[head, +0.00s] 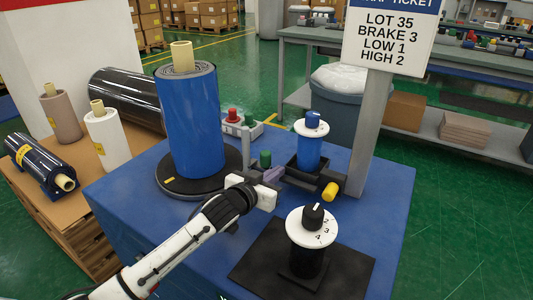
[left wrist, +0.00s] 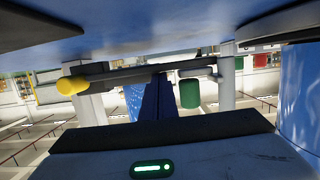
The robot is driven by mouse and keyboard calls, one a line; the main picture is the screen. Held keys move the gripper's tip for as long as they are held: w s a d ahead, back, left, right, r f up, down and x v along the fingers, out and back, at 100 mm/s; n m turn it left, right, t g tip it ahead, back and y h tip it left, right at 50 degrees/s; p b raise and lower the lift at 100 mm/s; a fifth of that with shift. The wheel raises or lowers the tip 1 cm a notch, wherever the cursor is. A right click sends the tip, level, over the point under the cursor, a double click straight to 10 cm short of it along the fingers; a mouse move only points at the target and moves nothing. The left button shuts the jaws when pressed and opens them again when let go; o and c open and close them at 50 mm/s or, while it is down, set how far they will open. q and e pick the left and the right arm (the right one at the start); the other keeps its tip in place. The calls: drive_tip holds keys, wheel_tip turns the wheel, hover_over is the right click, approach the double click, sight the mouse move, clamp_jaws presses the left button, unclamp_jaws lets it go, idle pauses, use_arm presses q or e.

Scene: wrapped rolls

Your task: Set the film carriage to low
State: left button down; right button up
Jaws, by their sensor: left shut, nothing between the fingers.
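A small blue film roll (head: 309,152) stands in a black carriage (head: 296,176) beside the grey post (head: 371,140). A white disc with a blue knob (head: 312,119) tops it. A dark bar with a yellow end (head: 330,191) sticks out in front; the wrist view shows the yellow end (left wrist: 72,85) too. A green knob (head: 265,158) stands left of the carriage and shows upside down in the wrist view (left wrist: 190,94). My left gripper (head: 272,175) is shut and empty, close in front of the green knob; contact is unclear. My right gripper is out of view.
The ticket (head: 390,38) reads lot 35, brake 3, low 1, high 2. A numbered dial (head: 312,226) with a black knob stands at the front. A large blue roll (head: 190,120) stands on a turntable at left. A red button (head: 232,114) is behind.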

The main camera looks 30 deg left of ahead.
use_arm(q)
drive_tip(key=s+r+p, duration=0.4)
drive_tip(key=s+r, duration=0.2)
drive_tip(key=s, duration=0.3)
drive_tip(key=shift+s+a+r, duration=0.15)
drive_tip(key=shift+s+a, duration=0.05)
drive_tip(key=shift+s, duration=0.15)
